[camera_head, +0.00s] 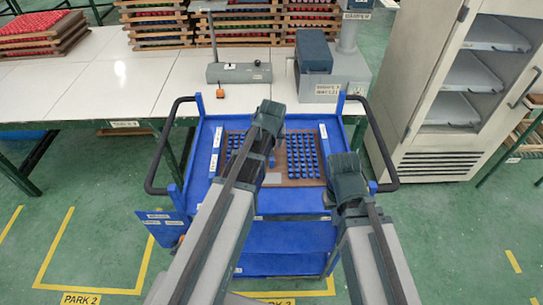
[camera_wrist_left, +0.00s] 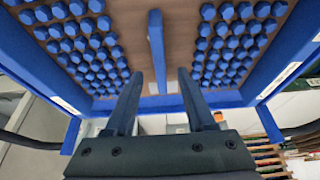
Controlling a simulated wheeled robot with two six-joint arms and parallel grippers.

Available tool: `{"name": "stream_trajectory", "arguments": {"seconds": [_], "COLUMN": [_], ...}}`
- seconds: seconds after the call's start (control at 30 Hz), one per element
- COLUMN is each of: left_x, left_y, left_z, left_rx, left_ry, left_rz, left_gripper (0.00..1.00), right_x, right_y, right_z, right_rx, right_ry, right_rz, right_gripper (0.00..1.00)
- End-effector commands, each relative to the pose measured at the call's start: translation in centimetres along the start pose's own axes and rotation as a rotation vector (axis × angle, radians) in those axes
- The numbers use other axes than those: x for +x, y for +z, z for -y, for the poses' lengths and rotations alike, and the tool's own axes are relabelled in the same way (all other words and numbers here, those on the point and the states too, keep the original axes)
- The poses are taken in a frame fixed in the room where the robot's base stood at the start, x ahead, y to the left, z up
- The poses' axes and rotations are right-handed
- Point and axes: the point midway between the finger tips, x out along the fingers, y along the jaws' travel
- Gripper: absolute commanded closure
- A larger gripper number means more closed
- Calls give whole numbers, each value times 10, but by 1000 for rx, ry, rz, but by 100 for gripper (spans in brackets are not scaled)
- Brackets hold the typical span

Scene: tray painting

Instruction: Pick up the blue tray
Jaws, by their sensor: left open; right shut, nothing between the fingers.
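The tray with rows of blue pieces on a brown board (camera_head: 305,180) lies on top of a blue cart, between two blue side strips. It also fills the upper left wrist view (camera_wrist_left: 130,18), where a blue bar (camera_wrist_left: 157,50) runs down its middle. My left gripper (camera_wrist_left: 160,85) is open, its two fingers spread to either side of the bar's near end; I cannot tell whether they touch it. In the head view my left arm hides the middle of the tray. My right gripper (camera_head: 333,198) is shut and empty near the tray's front right corner.
The blue cart (camera_head: 290,238) has black handles at both sides. Behind it a white-topped table (camera_head: 130,75) holds stacked trays of coloured pieces and a grey device (camera_head: 240,72). A cabinet (camera_head: 440,100) stands at right. Green floor is clear at the front left and right.

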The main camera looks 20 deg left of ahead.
Motion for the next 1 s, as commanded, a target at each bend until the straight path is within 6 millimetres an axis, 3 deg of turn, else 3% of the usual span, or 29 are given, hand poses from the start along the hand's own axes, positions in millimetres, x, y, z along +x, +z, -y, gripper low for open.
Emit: {"name": "stream_trajectory", "arguments": {"seconds": [0.3, 0.63, 0.93, 1.0], "left_x": [44, 46, 46, 46], "left_y": [0, -1, -1, -1], "left_z": [0, 0, 0, 0], "left_rx": [-1, -1, 0, 0], "left_ry": [0, 0, 0, 0], "left_rz": [0, 0, 0, 0], "left_gripper": [45, 45, 99, 100], "right_x": [40, 42, 42, 42], "right_y": [-2, -2, -2, -2], "right_z": [4, 4, 4, 4], "right_rx": [0, 0, 0, 0], "right_ry": [0, 0, 0, 0], "right_rz": [0, 0, 0, 0], "right_gripper": [100, 100, 100, 100]}}
